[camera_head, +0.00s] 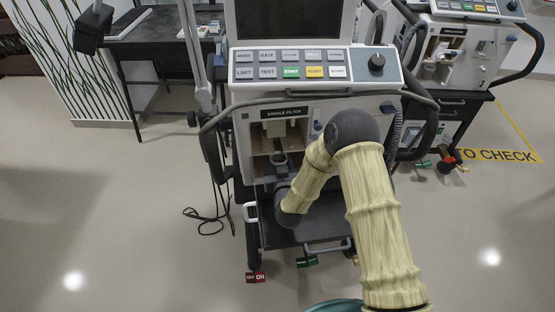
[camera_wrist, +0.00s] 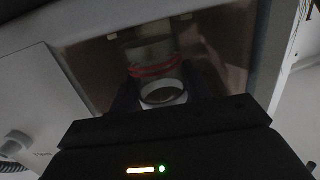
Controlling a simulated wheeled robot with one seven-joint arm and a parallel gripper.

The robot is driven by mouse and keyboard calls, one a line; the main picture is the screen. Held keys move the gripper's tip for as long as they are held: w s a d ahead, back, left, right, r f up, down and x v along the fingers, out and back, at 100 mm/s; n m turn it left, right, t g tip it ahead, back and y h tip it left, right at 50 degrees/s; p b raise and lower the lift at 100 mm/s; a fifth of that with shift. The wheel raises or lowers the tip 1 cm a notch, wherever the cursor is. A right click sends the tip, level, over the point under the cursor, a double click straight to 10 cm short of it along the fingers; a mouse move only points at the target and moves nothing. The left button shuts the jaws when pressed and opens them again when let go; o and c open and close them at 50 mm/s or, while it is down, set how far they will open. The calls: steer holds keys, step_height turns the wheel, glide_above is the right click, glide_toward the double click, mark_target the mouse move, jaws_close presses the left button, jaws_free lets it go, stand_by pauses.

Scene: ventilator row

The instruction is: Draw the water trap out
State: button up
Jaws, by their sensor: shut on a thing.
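The ventilator (camera_head: 315,75) stands in the middle of the head view, with an open bay under its "EXHALE FILTER" label. The water trap (camera_head: 279,158) shows small in that bay, below a pale block. In the wrist view the water trap (camera_wrist: 162,92) is a pale round cup with a dark mouth and a red ring above it. My gripper (camera_wrist: 163,100) reaches into the bay, its dark fingers on both sides of the cup, shut on it. In the head view my arm hides part of the bay. I cannot tell whether the cup is still seated.
A second ventilator (camera_head: 463,55) stands at the right. Floor at the left is clear apart from a black cable (camera_head: 207,218).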

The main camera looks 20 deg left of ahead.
steer(key=f+v, duration=0.1)
steer(key=v, duration=0.8)
steer(key=shift+s+d, duration=0.15)
steer(key=shift+s, duration=0.25)
stand_by(0.7)
